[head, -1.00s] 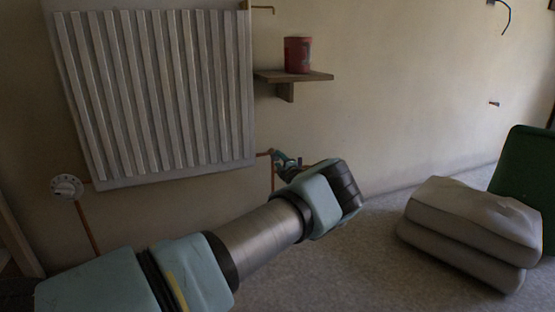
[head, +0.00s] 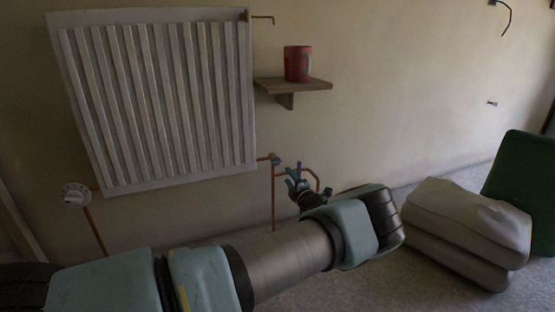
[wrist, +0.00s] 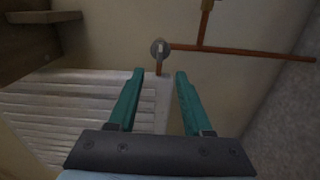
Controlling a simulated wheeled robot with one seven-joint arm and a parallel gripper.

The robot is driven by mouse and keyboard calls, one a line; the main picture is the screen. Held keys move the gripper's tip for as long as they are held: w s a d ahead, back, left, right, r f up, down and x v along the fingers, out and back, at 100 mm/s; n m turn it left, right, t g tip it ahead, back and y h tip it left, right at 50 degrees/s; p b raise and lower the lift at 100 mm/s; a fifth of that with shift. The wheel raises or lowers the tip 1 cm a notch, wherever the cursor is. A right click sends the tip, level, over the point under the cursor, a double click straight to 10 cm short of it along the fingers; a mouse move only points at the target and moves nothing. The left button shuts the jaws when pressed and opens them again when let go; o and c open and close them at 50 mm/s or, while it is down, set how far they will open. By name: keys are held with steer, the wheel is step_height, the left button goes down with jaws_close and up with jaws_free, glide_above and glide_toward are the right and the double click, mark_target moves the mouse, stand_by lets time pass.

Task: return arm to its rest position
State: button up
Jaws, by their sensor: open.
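My gripper (head: 296,179) is small in the head view, just beyond my arm's bent wrist and in front of the copper pipes below the radiator's right corner. In the wrist view its two teal fingers (wrist: 156,100) stand apart with nothing between them. Beyond the fingertips are a round grey valve (wrist: 159,48) and a copper pipe (wrist: 250,52). Whether the fingers touch the pipework cannot be told from the head view; in the wrist view they look clear of it.
A white radiator (head: 150,185) hangs on the wall, with a dial valve (head: 76,195) at its lower left. A red mug (head: 298,64) stands on a small wooden shelf (head: 300,85). Stacked grey sacks (head: 465,225) and a green object (head: 520,180) are at right.

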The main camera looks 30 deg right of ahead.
steer(key=shift+s+a+p, duration=0.1)
steer(key=shift+s+p, duration=0.2)
steer(key=shift+s, duration=0.65)
